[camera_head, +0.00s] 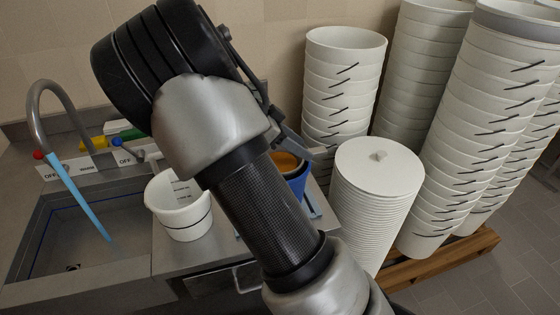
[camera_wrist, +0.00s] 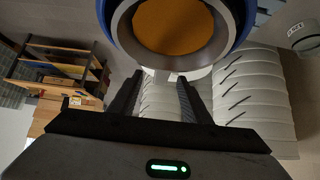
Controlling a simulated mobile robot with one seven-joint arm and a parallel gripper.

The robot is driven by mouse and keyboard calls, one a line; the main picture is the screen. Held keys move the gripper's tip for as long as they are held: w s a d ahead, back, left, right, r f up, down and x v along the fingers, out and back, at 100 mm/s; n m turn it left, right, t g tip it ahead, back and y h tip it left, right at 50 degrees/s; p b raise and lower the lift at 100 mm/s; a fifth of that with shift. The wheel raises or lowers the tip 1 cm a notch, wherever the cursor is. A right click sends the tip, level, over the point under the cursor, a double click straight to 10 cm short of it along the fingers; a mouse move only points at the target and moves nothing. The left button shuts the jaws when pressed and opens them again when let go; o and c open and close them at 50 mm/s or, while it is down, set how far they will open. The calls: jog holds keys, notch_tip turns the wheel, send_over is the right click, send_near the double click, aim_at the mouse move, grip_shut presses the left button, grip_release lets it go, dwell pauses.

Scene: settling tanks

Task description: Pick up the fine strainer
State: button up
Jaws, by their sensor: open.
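A round blue-rimmed piece with an orange-brown disc inside, which looks like the fine strainer, fills the top middle of the wrist view (camera_wrist: 175,25). A pale grey ring lies inside its blue edge. In the head view it shows as a blue bucket shape (camera_head: 299,184) with an orange inside, partly hidden behind my arm. My gripper (camera_wrist: 158,80) is open, its two dark fingers apart with nothing between them. The fingertips point toward the near edge of the blue piece; I cannot tell whether they touch it. In the head view my arm hides most of the gripper.
A white bucket (camera_head: 180,208) stands on the counter beside the sink (camera_head: 80,245), which has a curved tap with a blue hose (camera_head: 80,195). Tall stacks of white buckets (camera_head: 345,75) and a stack of white lids (camera_head: 375,190) stand close on the right. Shelves (camera_wrist: 60,65) show in the wrist view.

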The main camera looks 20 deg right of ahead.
aim_at(311, 151)
jog(key=p+x, duration=0.1)
jog(key=x, duration=0.4)
jog(key=shift+w+d, duration=0.15)
jog(key=shift+d, duration=0.25)
grip_shut()
